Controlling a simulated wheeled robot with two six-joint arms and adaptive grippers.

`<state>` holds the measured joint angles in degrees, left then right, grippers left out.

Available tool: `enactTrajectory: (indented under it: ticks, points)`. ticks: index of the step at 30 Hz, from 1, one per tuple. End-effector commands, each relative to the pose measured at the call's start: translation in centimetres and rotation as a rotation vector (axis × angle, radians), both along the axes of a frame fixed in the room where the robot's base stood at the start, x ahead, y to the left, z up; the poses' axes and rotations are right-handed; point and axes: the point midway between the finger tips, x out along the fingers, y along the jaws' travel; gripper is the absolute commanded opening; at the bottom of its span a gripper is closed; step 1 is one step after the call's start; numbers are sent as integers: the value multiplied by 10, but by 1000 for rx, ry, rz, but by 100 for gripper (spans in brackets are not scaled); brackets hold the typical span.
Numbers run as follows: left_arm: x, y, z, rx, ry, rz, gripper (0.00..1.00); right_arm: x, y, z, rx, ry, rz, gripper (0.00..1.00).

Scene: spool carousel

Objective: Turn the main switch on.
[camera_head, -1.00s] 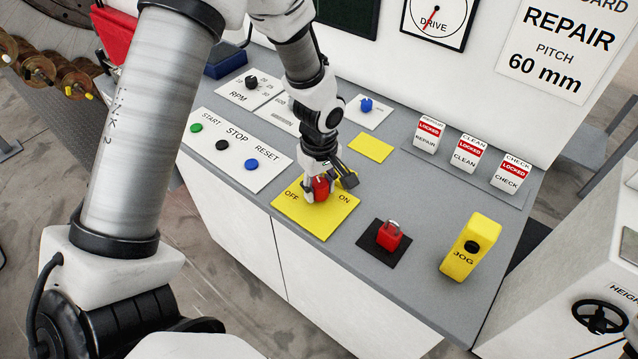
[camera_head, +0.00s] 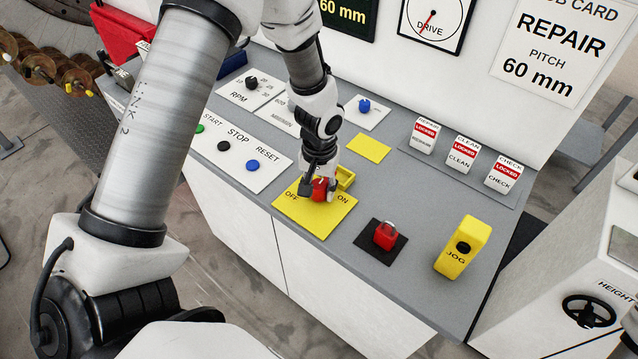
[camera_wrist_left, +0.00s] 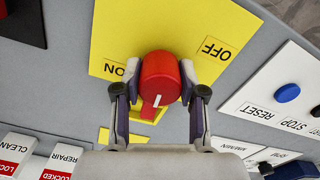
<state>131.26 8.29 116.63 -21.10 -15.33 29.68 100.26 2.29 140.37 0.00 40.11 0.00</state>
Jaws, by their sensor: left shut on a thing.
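The main switch is a red knob (camera_head: 320,189) on a yellow plate (camera_head: 318,222) marked OFF at left and ON at right in the head view. My left gripper (camera_head: 319,186) is shut on the red knob, reaching down from above. In the left wrist view the knob (camera_wrist_left: 158,72) sits between the two fingers of my left gripper (camera_wrist_left: 159,92), one on each side. The knob's white mark points toward the bottom of that view. A raised yellow bracket (camera_head: 345,177) stands behind the knob. My right gripper is not recognisable.
A red padlock (camera_head: 386,236) on a black plate and a yellow JOG box (camera_head: 463,248) stand to the right. START, STOP and RESET buttons (camera_head: 238,152) are at left. Several LOCKED tags (camera_head: 465,150) stand at the back right. A display (camera_head: 344,14) reads 60 mm.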

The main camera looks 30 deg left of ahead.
Motion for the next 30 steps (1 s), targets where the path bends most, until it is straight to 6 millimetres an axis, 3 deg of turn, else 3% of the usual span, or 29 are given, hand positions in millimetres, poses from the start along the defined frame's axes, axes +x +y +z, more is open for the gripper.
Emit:
enactTrajectory:
  ticks: [9,24,25,26,27,30]
  points:
    - [-2,0,-2,0,7,-122,6,0,0,5,0,0,0,40]
    - [-2,0,-2,0,5,-142,6,0,0,6,0,0,0,40]
    - [-2,0,-2,0,5,-142,47,0,0,6,0,0,0,40]
    - [-2,0,-2,0,5,-142,58,0,0,6,0,0,0,40]
    - [-1,0,-2,0,4,-141,66,0,0,6,0,0,0,40]
    - [-1,0,-1,0,3,-141,66,0,0,6,0,0,0,40]
